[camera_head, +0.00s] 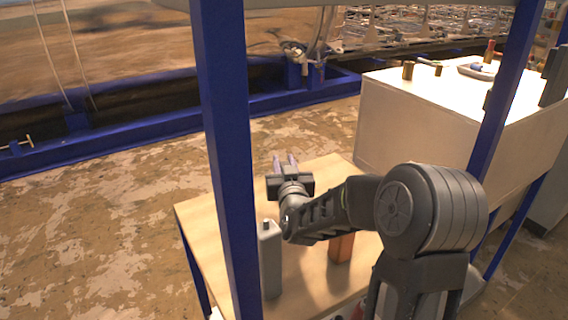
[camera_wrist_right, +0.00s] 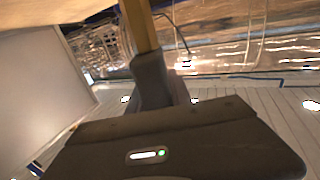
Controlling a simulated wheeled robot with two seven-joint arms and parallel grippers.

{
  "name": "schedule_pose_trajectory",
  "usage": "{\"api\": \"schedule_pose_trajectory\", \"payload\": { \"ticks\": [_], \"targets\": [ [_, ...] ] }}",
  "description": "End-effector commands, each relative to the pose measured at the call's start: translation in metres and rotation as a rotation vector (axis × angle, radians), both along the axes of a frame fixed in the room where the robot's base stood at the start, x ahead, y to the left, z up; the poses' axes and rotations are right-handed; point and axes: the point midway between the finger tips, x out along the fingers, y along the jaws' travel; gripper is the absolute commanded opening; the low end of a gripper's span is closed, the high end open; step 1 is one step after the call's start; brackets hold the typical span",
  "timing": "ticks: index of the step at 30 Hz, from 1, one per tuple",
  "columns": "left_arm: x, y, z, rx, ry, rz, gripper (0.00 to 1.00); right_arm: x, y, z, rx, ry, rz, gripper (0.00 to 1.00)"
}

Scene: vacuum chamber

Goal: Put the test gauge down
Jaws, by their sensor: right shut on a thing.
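My right gripper (camera_head: 286,164) reaches out over the far part of the wooden table (camera_head: 203,222), with its fingers pointing away from me. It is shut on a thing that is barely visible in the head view. In the right wrist view, a narrow tan bar (camera_wrist_right: 139,26) shows at the dark finger (camera_wrist_right: 150,80). I cannot make out a dial or say for certain that it is the test gauge. My left gripper is not in view.
A grey box with a small knob (camera_head: 270,262) and an orange-brown block (camera_head: 341,248) stand on the table. A blue post (camera_head: 226,130) rises in front. A large white box (camera_head: 420,125) at the right carries small brass cylinders (camera_head: 408,70).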

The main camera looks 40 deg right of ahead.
Motion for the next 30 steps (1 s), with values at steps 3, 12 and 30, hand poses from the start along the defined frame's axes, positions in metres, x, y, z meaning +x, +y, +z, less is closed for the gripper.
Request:
{"api": "schedule_pose_trajectory", "payload": {
  "ticks": [3, 12, 30],
  "targets": [
    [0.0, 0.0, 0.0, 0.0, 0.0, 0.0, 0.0, 0.0, 0.0, 0.001, 0.0, -0.001, 0.0, 0.0],
    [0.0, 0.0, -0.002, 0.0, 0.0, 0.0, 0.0, 0.0, 0.0, -0.001, -0.001, 0.0, 0.0, 0.42],
    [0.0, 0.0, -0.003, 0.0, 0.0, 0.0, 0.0, -0.018, 0.01, 0.0, 0.0, 0.0, 0.0, 0.47]
  ]
}}
